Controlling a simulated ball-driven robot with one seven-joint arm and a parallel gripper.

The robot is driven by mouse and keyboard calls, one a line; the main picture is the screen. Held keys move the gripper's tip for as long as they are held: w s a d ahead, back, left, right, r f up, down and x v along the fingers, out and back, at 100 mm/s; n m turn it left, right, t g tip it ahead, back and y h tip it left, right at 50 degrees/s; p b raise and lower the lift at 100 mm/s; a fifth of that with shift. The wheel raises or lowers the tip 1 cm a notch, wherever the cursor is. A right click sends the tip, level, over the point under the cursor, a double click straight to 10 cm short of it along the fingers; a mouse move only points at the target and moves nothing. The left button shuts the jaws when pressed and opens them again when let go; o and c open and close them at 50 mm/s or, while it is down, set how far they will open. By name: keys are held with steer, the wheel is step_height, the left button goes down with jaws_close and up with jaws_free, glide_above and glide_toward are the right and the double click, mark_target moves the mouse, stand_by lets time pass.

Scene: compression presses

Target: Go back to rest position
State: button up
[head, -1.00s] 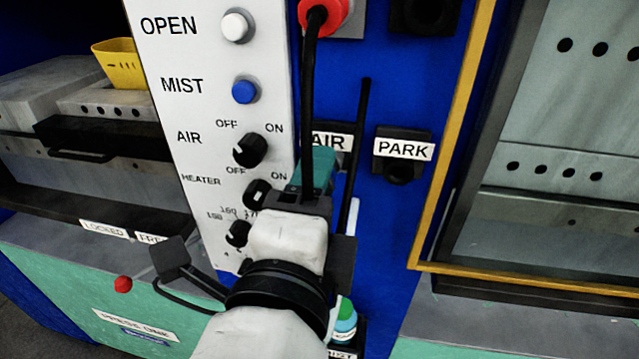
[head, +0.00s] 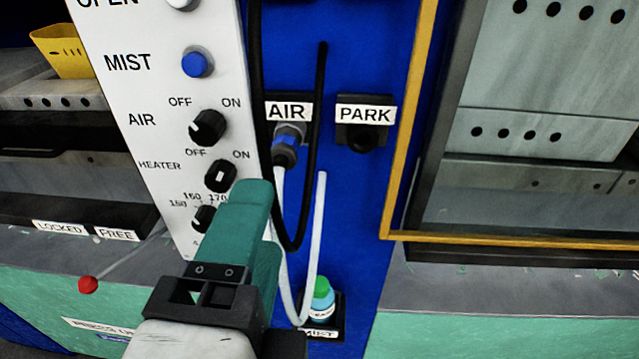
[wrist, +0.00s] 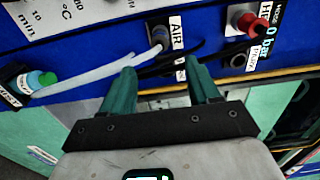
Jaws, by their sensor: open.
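My gripper (wrist: 162,90) is open and empty in the wrist view, its two teal fingers apart and pointing toward the blue panel. In the head view my gripper (head: 245,190) stands in front of the lower right edge of the white control panel (head: 165,120) and hides part of the lowest knob. The AIR socket (head: 287,132) holds a blue-and-grey plug with a white hose; it also shows in the wrist view (wrist: 158,36). The PARK socket (head: 362,138) looks empty. My fingers touch none of these in view.
A bottle with a green cap (head: 322,298) stands in the MIST holder below. White and black hoses hang close to my gripper. A yellow-framed press window (head: 398,200) is at the right. A red knob on a lever (head: 88,285) sticks out at the lower left.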

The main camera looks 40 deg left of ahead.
steer(key=w+d+f+n+g+h, duration=0.1)
steer(key=w+d+f+n+h, duration=0.15)
steer(key=w+d+f, duration=0.45)
steer(key=w+d+f+n+g+h, duration=0.15)
steer(key=w+d+f+h, duration=0.25)
steer(key=f, duration=0.4)
steer(key=w+d+f+n+g+h, duration=0.1)
steer(key=d+f+n+g+h, duration=0.2)
steer(key=d+f, duration=0.95)
steer(key=s+d+f+n+g+h, duration=0.15)
steer(key=s+d+f+g, duration=0.4)
steer(key=d+f, duration=0.6)
steer(key=s+d+f+n+g, duration=0.1)
steer(key=s+d+f, duration=0.2)
steer(key=s, duration=0.3)
steer(key=s+d+f+n+g+y, duration=0.1)
steer(key=s+d+f+g, duration=0.1)
steer(key=s+d, duration=0.3)
steer(key=shift+s+d+f+n, duration=0.35)
steer(key=shift+s+f, duration=0.2)
steer(key=shift+f, duration=0.15)
